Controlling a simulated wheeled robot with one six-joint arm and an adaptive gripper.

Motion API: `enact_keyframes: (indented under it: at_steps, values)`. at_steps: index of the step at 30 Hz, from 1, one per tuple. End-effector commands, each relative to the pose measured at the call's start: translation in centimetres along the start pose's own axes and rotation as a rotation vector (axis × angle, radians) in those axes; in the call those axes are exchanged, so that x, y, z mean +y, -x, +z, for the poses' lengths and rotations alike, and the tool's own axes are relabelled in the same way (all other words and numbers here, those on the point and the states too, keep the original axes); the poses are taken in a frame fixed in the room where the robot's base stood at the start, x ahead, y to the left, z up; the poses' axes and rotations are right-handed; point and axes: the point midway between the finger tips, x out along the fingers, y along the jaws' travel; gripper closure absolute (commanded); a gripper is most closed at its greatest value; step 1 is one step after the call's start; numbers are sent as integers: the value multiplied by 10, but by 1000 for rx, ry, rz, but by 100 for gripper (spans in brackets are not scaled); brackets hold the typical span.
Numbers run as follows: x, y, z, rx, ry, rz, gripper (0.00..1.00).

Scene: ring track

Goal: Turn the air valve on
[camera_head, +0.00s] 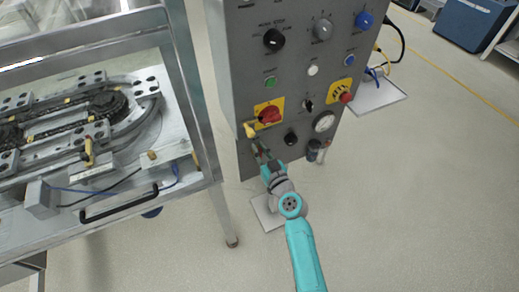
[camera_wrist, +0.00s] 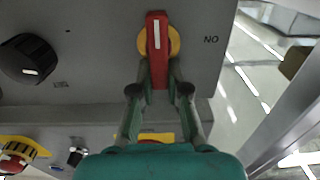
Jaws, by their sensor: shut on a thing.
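The air valve shows in the wrist view as a red handle (camera_wrist: 157,35) on a round yellow base, on the grey panel. The handle stands upright in the picture, and a label that reads "NO" in this view sits to its right. My gripper (camera_wrist: 158,80) has its two fingers on either side of the handle's near end, closed on it. In the head view my gripper (camera_head: 261,152) is at the lower left of the control panel (camera_head: 228,60) and hides most of the valve.
A red rotary switch (camera_head: 270,114) on a yellow plate is just above my gripper. A red button (camera_head: 345,97) is farther right. A metal-framed track bench (camera_head: 205,150) stands close on the left.

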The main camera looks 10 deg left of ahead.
Motion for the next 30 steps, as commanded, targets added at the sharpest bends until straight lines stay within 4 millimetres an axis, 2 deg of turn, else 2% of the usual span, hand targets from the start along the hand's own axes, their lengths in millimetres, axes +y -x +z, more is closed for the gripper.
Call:
enact_keyframes:
  at_steps: [8,30]
  values:
    - [4,0,1,-1,-144,0,100]
    - [22,0,10,0,-835,1,100]
